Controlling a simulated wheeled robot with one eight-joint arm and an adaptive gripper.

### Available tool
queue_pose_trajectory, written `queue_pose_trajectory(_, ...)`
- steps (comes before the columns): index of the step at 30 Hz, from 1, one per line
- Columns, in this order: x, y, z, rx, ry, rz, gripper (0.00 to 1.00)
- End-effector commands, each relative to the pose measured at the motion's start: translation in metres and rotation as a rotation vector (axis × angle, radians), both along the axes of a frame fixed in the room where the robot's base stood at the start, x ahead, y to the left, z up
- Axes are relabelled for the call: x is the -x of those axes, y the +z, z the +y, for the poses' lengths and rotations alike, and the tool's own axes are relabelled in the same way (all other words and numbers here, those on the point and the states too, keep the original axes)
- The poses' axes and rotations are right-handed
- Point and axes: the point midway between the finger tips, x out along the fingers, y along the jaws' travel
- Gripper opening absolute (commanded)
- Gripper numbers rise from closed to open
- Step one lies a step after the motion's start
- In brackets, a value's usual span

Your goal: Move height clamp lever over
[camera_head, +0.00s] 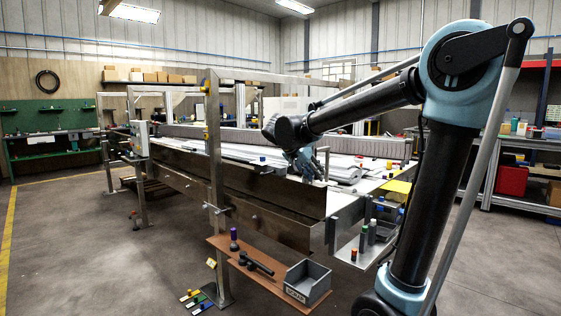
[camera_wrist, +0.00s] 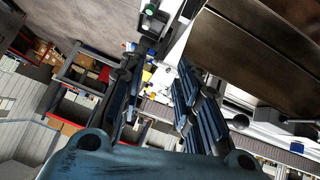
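My gripper (camera_head: 306,164) hangs over the front part of the conveyor frame (camera_head: 262,198), at the end of my arm. In the wrist view its two dark-blue fingers (camera_wrist: 160,88) stand apart, with nothing seen held between them. A metal clamp with a small lever-like handle (camera_head: 217,208) sits on the front upright post, left of and below my gripper. It is apart from my gripper. I cannot tell surely whether this is the height clamp lever. In the wrist view a dark round knob (camera_wrist: 240,121) and a metal rod-like part lie right of the fingers.
A brown shelf (camera_head: 262,268) with a grey bin (camera_head: 307,281) and a black tool stands below the frame. Bottles (camera_head: 371,232) stand on a metal side shelf at right. The upright post (camera_head: 215,150) and the frame's side wall are obstacles.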

Motion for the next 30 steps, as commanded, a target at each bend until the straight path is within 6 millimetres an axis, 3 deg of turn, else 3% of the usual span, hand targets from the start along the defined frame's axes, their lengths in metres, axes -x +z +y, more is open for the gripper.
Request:
queue_pose_trajectory(1,-0.012,0.008,0.025,0.002,-0.003,-0.046,0.30)
queue_pose_trajectory(6,-0.036,0.028,0.086,-0.007,-0.033,-0.192,0.30)
queue_pose_trajectory(12,-0.048,0.040,0.127,-0.024,-0.048,-0.292,0.30)
queue_pose_trajectory(17,-0.053,0.040,0.133,-0.028,-0.054,-0.311,0.30)
queue_pose_trajectory(30,-0.083,0.015,0.107,-0.028,-0.055,-0.310,0.30)
